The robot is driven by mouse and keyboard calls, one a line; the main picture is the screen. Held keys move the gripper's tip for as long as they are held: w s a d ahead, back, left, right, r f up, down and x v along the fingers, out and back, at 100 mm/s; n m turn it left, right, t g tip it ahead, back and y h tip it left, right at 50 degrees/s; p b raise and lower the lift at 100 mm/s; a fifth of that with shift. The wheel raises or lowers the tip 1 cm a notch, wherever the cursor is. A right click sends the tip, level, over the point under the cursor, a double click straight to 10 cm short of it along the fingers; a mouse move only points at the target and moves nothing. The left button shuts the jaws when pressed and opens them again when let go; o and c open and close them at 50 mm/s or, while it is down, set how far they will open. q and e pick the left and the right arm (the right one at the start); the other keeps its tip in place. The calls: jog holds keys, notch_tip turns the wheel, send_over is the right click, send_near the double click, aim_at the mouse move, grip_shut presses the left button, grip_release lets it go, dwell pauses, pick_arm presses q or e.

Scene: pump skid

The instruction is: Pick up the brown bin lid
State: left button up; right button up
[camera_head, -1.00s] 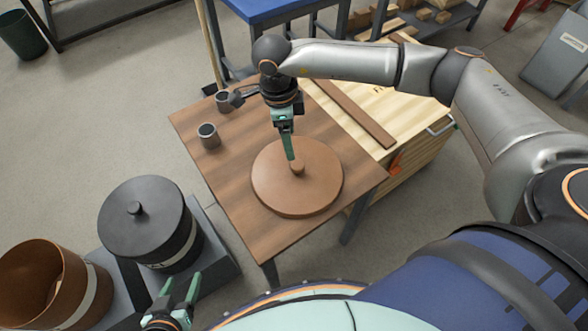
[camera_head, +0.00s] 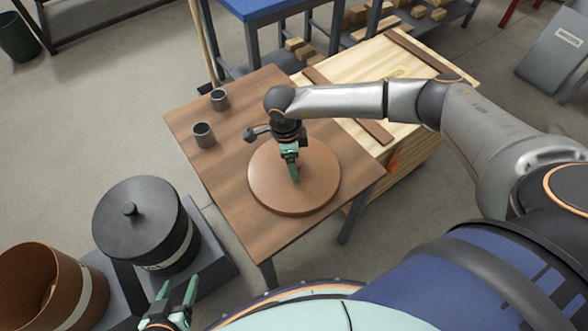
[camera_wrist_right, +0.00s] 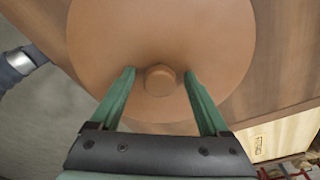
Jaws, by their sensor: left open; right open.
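The brown bin lid (camera_head: 265,185) is a flat round disc lying on the wooden table. Its small round knob (camera_wrist_right: 160,80) shows in the right wrist view. My right gripper (camera_head: 296,178) is low over the lid's middle, open, with one finger on each side of the knob; the wrist view shows a gap between the knob and each finger. In the head view the gripper hides the knob. My left gripper (camera_head: 178,288) is open and empty at the bottom left, away from the lid. The brown bin (camera_head: 30,285) stands open at the lower left.
A black lidded bin (camera_head: 145,220) stands beside the brown bin. Two grey cups (camera_head: 204,135) stand on the table (camera_head: 245,230) at its left. A wooden crate (camera_head: 400,65) adjoins the table's right side. Open floor lies to the left.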

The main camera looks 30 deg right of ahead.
grip_shut()
dwell(0.7)
